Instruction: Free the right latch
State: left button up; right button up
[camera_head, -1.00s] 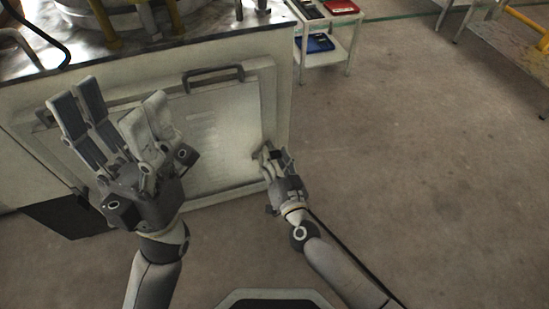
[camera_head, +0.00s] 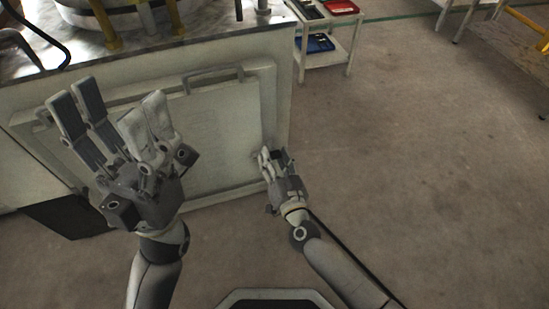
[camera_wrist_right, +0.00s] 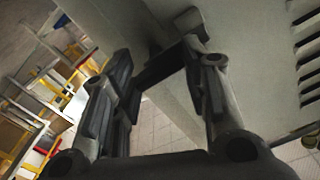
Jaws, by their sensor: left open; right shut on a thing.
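A pale rectangular panel (camera_head: 215,125) with a bar handle (camera_head: 213,77) at its top closes the front of a white cabinet. My right gripper (camera_head: 267,153) is at the panel's right edge. In the right wrist view, my right gripper (camera_wrist_right: 158,62) has its fingers on either side of a dark piece (camera_wrist_right: 157,68) beside the pale surface. This piece appears to be the right latch; the fingers hide most of it in the head view. My left gripper (camera_head: 112,112) is open and empty, fingers pointing up, in front of the panel's left part.
The cabinet top (camera_head: 185,48) carries metal equipment with yellow legs. A white cart (camera_head: 335,55) with red and blue trays stands right of the cabinet. The floor (camera_head: 420,170) on the right is clear. Dark slots (camera_wrist_right: 308,50) show in the panel in the wrist view.

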jog(key=shift+f, duration=0.15)
jog(key=o, duration=1)
jog(key=shift+o, duration=0.2)
jog(key=v, duration=1.2)
